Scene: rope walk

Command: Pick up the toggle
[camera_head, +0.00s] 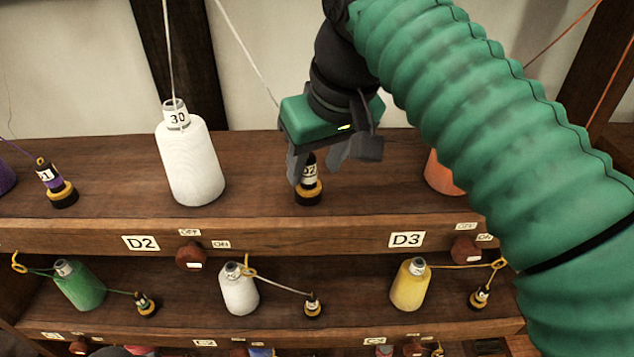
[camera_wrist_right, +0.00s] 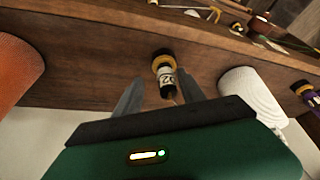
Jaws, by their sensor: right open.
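The toggle (camera_head: 308,187) is a small black piece with a yellow collar and a white label, standing upright on the upper wooden shelf. Its label seems to read D2 and is partly covered. My right gripper (camera_head: 328,165) is open over it, fingers pointing down. One finger overlaps the toggle's left side in the head view; the other hangs to its right. In the right wrist view, the toggle (camera_wrist_right: 164,72) shows between the two open fingers (camera_wrist_right: 160,92), and I see no grip on it. My left gripper is not in view.
A white spool (camera_head: 190,165) marked 30 stands left of the toggle, and an orange spool (camera_head: 443,175) stands right, partly behind my arm. A purple toggle (camera_head: 55,185) is far left. Below, a shelf holds green (camera_head: 78,285), white (camera_head: 239,289) and yellow (camera_head: 410,285) spools with small toggles.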

